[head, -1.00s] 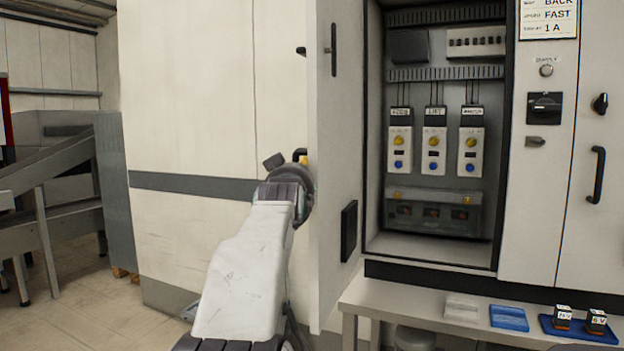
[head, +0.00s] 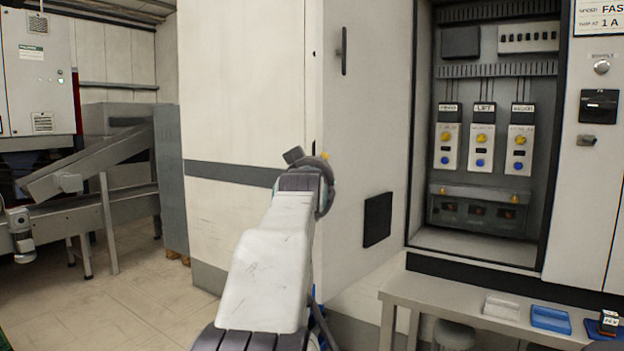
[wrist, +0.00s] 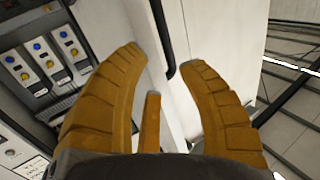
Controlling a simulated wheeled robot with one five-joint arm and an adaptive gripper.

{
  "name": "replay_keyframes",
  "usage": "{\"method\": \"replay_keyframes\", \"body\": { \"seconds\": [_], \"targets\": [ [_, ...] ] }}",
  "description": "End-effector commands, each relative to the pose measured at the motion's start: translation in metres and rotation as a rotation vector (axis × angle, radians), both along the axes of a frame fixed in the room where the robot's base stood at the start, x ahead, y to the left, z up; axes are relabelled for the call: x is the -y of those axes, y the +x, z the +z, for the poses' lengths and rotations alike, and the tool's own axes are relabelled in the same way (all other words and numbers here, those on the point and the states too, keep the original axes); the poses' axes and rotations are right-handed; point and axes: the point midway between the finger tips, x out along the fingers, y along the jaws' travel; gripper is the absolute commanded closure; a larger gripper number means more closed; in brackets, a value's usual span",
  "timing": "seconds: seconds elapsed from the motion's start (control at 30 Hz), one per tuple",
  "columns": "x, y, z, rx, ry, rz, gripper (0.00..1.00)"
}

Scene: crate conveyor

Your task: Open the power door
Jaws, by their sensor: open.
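The power door (head: 365,130) is a pale panel that stands swung out from the left side of the cabinet opening. The face toward me has a slim black bar handle (head: 344,50) high up and a black box low down. My gripper (head: 325,156) is at the door's free edge in the head view, mostly hidden behind my wrist. In the wrist view my yellow fingers (wrist: 166,62) are open, with a black bar (wrist: 163,35) between their tips beside a pale panel (wrist: 225,50). I cannot tell whether the fingers touch it.
The open cabinet bay (head: 480,215) shows several breaker modules with yellow and blue buttons. A bench (head: 440,300) below it carries a blue tray (head: 550,318) and small parts. A conveyor (head: 90,175) stands at far left. Floor (head: 110,300) is clear at front left.

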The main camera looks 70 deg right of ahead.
Motion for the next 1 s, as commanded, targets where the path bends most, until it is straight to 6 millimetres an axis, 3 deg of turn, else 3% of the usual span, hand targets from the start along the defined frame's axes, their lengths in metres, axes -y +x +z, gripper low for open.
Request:
{"method": "replay_keyframes", "body": {
  "seconds": [0.6,1.0],
  "targets": [
    [-0.087,-0.028,0.002,0.001,-0.001,-0.001,0.64],
    [-0.110,-0.035,0.001,0.001,0.000,-0.001,0.64]
  ]
}}
